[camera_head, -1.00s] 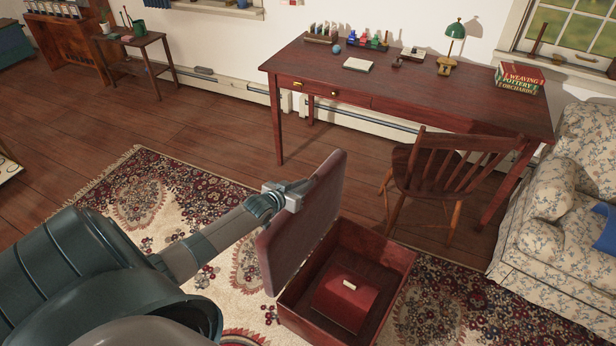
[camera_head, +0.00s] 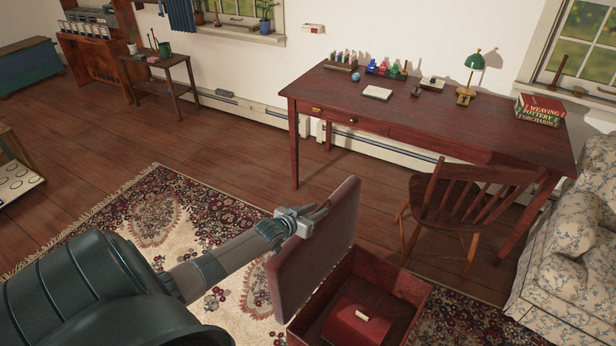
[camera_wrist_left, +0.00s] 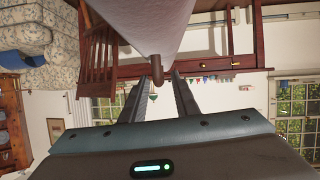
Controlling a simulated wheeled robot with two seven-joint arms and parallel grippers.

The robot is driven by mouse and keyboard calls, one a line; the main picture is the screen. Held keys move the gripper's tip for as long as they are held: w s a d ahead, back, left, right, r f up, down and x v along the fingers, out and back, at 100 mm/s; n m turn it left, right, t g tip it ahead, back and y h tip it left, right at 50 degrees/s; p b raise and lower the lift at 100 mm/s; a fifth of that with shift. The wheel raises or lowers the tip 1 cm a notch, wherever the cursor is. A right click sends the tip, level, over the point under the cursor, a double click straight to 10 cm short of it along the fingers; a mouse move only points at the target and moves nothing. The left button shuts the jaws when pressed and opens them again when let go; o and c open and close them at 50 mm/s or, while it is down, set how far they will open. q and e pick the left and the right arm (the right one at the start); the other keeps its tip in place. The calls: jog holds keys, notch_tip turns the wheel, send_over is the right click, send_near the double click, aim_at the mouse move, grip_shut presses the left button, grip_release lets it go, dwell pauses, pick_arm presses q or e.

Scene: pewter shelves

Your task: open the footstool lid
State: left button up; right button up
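The footstool is a dark red wooden box (camera_head: 408,311) standing on the rug, with its top uncovered. Its padded brownish lid (camera_head: 322,250) is raised and stands steeply tilted on the box's left side. My left gripper (camera_head: 318,212) lies across the lid's upper left part. In the left wrist view its two fingers (camera_wrist_left: 166,78) stand apart with a gap between them, and the pale lid (camera_wrist_left: 150,22) fills the top middle. A small brown peg (camera_wrist_left: 140,63) shows by the fingertips. I cannot tell whether the fingers touch the lid. My right gripper is out of view.
A red case (camera_head: 352,325) with a pale tag lies inside the box. A wooden chair (camera_head: 470,190) and a long desk (camera_head: 420,110) stand behind it. A floral sofa (camera_head: 565,260) is at the right. The patterned rug (camera_head: 165,215) is open at the left.

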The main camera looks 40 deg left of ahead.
pick_arm(q)
jog(key=shift+s, duration=0.15)
jog(key=shift+s+r, duration=0.2)
jog(key=shift+s, duration=0.25)
jog(key=b+v, duration=0.1)
jog(key=v, duration=1.5)
jog(key=shift+b, duration=0.4)
jog(key=shift+s+f, duration=0.1)
